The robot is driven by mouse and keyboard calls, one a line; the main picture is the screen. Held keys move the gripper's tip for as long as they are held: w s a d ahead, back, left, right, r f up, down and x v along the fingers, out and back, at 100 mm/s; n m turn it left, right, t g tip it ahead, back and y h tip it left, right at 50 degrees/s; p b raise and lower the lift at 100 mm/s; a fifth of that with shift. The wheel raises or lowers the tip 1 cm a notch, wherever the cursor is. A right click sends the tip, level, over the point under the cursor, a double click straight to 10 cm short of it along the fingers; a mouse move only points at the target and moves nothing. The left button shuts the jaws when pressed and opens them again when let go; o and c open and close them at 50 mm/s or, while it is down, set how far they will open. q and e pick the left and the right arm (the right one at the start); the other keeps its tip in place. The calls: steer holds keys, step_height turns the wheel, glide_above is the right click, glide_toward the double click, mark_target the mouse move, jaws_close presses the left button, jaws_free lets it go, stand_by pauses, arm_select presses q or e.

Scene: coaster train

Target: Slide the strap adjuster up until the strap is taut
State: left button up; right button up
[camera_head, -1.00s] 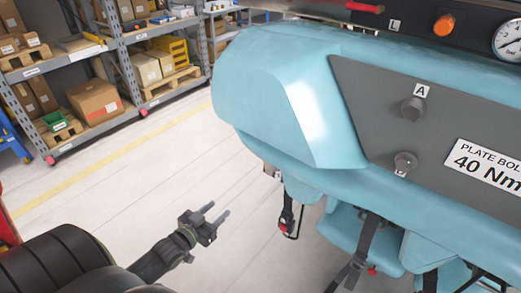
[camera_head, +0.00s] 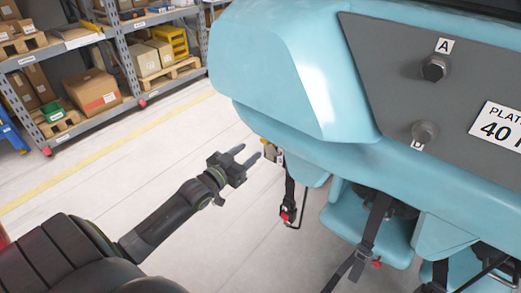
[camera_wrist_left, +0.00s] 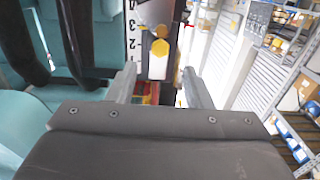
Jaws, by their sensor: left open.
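My left gripper (camera_head: 248,154) is open and empty, in front of the blue train's lower edge. The wrist view shows its two fingers (camera_wrist_left: 160,72) apart with nothing held between them. A black strap (camera_head: 289,190) with a red piece low on it hangs just right of the gripper, not touching it. Another black strap (camera_head: 374,222) runs down over a blue seat, with a dark buckle-like piece (camera_head: 357,263) on it. I cannot tell which piece is the strap adjuster. Dark straps or bars (camera_wrist_left: 72,40) also show in the wrist view. My right gripper is out of view.
The blue train body (camera_head: 270,70) overhangs the straps, with a grey bolt plate (camera_head: 390,70) on its side. The wrist view shows a numbered strip (camera_wrist_left: 132,30) and yellow hexagonal parts (camera_wrist_left: 159,48) beyond the fingers. Open floor (camera_head: 120,170) lies left; shelves stand behind.

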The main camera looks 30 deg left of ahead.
mark_target(262, 141)
arm_select(q)
steer(key=w+b, duration=0.1)
steer(key=w, duration=0.1)
steer(key=w+b, duration=0.2)
steer(key=shift+w+d+f, duration=0.2)
steer(key=shift+w, duration=0.2)
steer(key=shift+w+r+b, duration=0.15)
steer(key=shift+w+b, duration=0.7)
steer(key=shift+w, duration=0.15)
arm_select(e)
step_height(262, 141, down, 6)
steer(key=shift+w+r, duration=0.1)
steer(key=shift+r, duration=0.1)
